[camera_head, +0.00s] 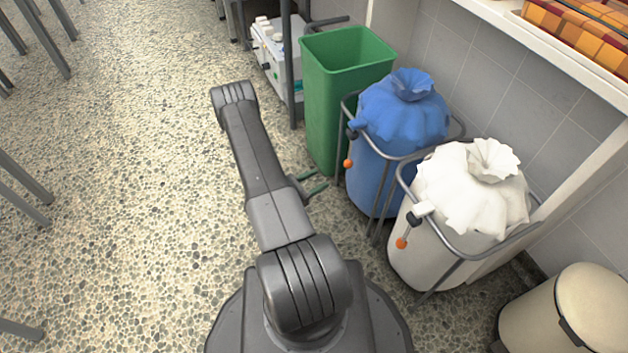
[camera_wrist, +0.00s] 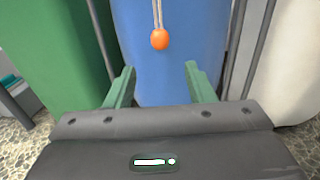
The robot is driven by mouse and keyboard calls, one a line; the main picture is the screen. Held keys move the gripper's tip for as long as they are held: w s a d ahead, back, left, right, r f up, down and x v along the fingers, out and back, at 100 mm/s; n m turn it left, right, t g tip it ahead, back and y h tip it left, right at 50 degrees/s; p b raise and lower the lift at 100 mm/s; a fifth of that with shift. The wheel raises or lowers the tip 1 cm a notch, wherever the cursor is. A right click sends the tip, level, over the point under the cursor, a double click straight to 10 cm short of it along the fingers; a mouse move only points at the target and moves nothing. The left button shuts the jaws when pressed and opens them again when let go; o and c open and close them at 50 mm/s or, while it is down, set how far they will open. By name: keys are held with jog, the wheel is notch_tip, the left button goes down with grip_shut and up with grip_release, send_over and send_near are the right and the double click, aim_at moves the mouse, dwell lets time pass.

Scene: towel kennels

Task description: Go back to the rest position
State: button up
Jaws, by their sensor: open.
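My gripper (camera_wrist: 159,72) has two green fingers standing well apart with nothing between them. In the head view only part of it (camera_head: 312,186) shows beside my arm, low in front of the green bin and the blue bag. In the wrist view the blue bag (camera_wrist: 180,75) fills the middle beyond the fingertips. An orange ball (camera_wrist: 160,39) on a pale cord hangs before it, just above the gap between the fingers and apart from them. My arm is bent, its elbow out toward the upper left in the head view.
A tall green bin (camera_head: 325,110), the blue bag (camera_head: 375,180) and a white bag (camera_head: 440,250) in metal frames line the wall at right. A beige lidded bin (camera_head: 535,315) stands at lower right. A shelf (camera_head: 545,50) holds checked cloth.

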aim_at(345, 166)
jog(key=shift+s+a, duration=0.2)
dwell(0.6)
jog(key=b+x, duration=0.3)
jog(key=x, duration=1.1)
jog(key=shift+a, duration=0.1)
